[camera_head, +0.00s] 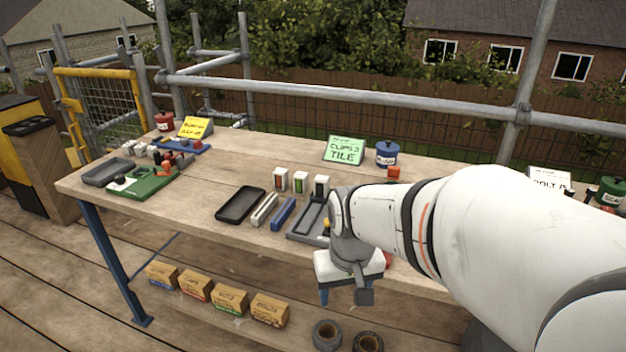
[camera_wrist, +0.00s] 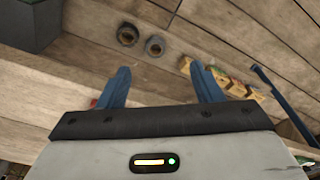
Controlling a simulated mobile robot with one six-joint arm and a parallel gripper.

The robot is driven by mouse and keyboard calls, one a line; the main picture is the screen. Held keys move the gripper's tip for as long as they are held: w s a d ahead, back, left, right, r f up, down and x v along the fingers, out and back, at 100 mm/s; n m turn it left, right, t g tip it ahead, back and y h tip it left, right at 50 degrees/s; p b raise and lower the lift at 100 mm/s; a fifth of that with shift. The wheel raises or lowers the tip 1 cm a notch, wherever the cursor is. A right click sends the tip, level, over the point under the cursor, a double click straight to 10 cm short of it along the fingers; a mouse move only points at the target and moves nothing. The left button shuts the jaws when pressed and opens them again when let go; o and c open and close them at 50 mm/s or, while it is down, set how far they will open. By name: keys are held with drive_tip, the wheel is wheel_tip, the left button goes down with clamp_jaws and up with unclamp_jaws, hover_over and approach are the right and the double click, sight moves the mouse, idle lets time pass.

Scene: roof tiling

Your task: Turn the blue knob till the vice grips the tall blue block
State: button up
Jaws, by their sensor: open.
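My gripper (camera_head: 344,298) is in front of the bench's front edge, right of the middle of the head view. Its fingers point down and look apart, with nothing visible between them. In the wrist view the two blue fingers (camera_wrist: 163,82) are spread, with wooden decking beyond them. I cannot make out the blue knob, the vice or the tall blue block in either view. My arm covers much of the right part of the bench, so they may be hidden behind it.
The bench (camera_head: 215,165) holds a black tray (camera_head: 241,205), a blue bar (camera_head: 284,213), a grey tray (camera_head: 306,225) beside my arm and a green board (camera_head: 143,184). A blue pot (camera_head: 387,154) stands at the back. Several cardboard boxes (camera_head: 230,300) sit below.

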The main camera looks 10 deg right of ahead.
drive_tip(key=w+d+r+p, duration=0.2)
drive_tip(key=w+d+p, duration=0.2)
drive_tip(key=p, duration=0.1)
drive_tip(key=w+d+r+m+g+p, duration=0.1)
drive_tip(key=w+d+p, duration=0.3)
drive_tip(key=w+p, duration=0.1)
drive_tip(key=w+d+r+m+p, duration=0.1)
drive_tip(key=w+d+r+p, duration=0.1)
drive_tip(key=w+p, duration=0.3)
drive_tip(key=shift+w+d+r, duration=0.1)
drive_tip(key=shift+d+r, duration=0.05)
drive_tip(key=shift+d, duration=0.3)
drive_tip(key=shift+w+d+r, duration=0.1)
drive_tip(key=shift+d+r, duration=0.05)
drive_tip(key=shift+d, duration=0.3)
drive_tip(key=shift+w+d+f+g, duration=0.15)
drive_tip(key=shift+d+g, duration=0.15)
drive_tip(key=shift+w+d+f, duration=0.1)
drive_tip(key=shift+f, duration=0.25)
wheel_tip(320, 180, down, 8)
drive_tip(key=shift+d+r+p, duration=0.1)
drive_tip(key=shift+r+p, duration=0.15)
drive_tip(key=shift+p, duration=0.35)
drive_tip(key=shift+c, duration=0.3)
drive_tip(key=shift+m, duration=0.3)
drive_tip(key=c, duration=0.9)
